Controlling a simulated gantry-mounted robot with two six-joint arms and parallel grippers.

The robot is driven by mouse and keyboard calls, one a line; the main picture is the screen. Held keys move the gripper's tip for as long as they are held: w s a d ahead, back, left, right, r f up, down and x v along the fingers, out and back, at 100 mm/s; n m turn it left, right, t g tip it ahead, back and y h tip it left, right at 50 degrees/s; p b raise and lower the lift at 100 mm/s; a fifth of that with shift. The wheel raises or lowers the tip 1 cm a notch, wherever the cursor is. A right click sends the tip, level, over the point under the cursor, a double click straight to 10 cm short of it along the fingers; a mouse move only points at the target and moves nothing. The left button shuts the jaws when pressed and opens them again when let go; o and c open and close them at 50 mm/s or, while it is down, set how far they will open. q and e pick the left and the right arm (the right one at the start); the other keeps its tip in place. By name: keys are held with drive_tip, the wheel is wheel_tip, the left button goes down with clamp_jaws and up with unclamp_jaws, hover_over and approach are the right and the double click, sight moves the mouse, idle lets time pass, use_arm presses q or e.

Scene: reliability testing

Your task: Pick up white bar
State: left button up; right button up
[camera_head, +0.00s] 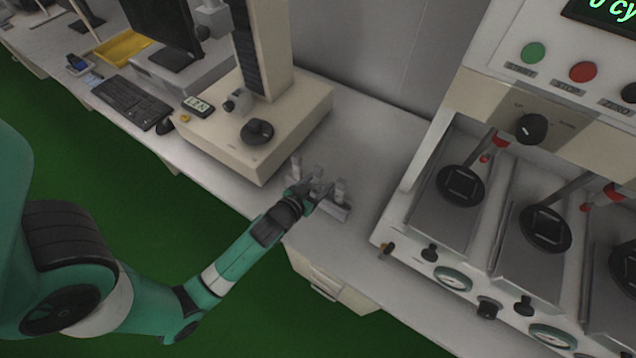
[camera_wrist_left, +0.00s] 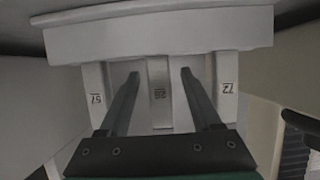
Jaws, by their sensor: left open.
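Several light bars stand in a row at a grey-white holder on the bench. The holder (camera_wrist_left: 150,35) is a wide pale block across the top of the left wrist view; its edge also shows in the head view (camera_head: 336,211). A left bar (camera_wrist_left: 97,95), a middle bar (camera_wrist_left: 159,110) and a right bar (camera_wrist_left: 227,95) carry small black number labels. My left gripper (camera_wrist_left: 160,74) is open, with one finger on each side of the middle bar. I cannot tell whether the fingers touch it. In the head view the left gripper (camera_head: 314,194) partly hides the bars. My right gripper is not in view.
A beige machine (camera_head: 255,125) with a black knob stands close behind and left of the bars. A larger test machine (camera_head: 520,215) with gauges and clamps stands to the right. A keyboard (camera_head: 131,101) lies farther left. Clear bench (camera_head: 375,150) lies behind the holder.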

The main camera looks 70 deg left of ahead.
sight(317, 178)
use_arm(q)
clamp_jaws()
idle(0.3)
drive_tip(key=shift+r+p, duration=0.35)
drive_tip(key=shift+r, duration=0.15)
wheel_tip(317, 178, up, 3)
drive_tip(key=shift+f+p, duration=0.15)
drive_tip(key=shift+p, duration=0.7)
drive_tip(key=s+d+r+p, duration=0.5)
drive_tip(key=s+r, duration=0.4)
drive_tip(key=s, duration=0.4)
drive_tip(key=shift+d+r, duration=0.2)
drive_tip(key=shift+d, duration=0.05)
